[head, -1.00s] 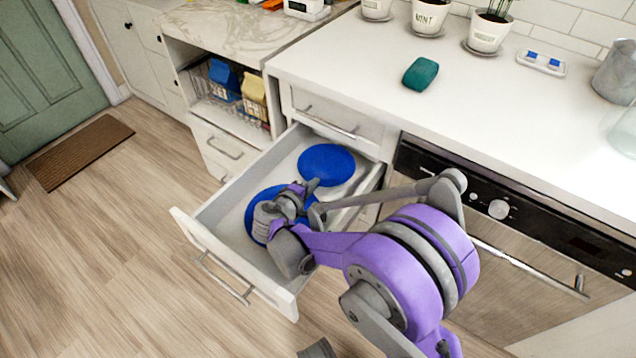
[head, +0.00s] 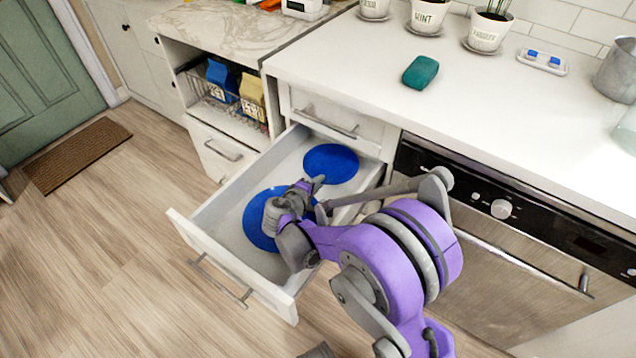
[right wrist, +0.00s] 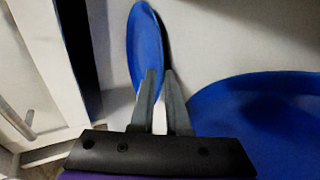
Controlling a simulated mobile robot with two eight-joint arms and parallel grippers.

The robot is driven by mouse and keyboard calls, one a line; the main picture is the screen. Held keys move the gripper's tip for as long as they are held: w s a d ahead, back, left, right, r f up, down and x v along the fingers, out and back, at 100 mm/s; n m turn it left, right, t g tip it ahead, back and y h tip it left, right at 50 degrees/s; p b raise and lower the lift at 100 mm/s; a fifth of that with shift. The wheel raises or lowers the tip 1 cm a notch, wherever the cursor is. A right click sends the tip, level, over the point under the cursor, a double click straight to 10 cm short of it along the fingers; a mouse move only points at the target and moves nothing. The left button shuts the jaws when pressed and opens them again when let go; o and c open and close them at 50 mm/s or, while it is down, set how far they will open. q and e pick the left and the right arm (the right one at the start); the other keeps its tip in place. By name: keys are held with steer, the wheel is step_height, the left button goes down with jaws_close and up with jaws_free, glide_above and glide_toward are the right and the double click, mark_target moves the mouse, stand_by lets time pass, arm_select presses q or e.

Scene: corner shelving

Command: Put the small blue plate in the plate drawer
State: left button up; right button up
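The small blue plate (head: 331,163) is over the back part of the open plate drawer (head: 212,251). In the right wrist view the small blue plate (right wrist: 146,45) shows narrow, almost edge-on, with its near rim at the fingertips. My right gripper (head: 317,183) is over the drawer, with its fingers slightly parted around that rim. In the right wrist view the right gripper (right wrist: 160,75) hides part of the near rim. I cannot tell whether the plate touches the drawer bottom. My left gripper is out of view.
A larger blue plate (head: 258,222) lies in the drawer's front part, partly behind my right gripper. An oven (head: 470,240) stands right of the drawer. The white counter (head: 350,62) above holds a teal sponge-like block (head: 420,73).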

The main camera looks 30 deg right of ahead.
steer(key=shift+a+r, duration=0.1)
steer(key=shift+r, duration=0.1)
arm_select(q)
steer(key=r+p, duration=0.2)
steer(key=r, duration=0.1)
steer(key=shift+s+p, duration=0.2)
steer(key=shift+p, duration=0.2)
arm_select(e)
steer(key=v, duration=1.1)
steer(key=shift+s+a+r, duration=0.2)
steer(key=shift+s+a, duration=0.05)
steer(key=shift+s, duration=0.05)
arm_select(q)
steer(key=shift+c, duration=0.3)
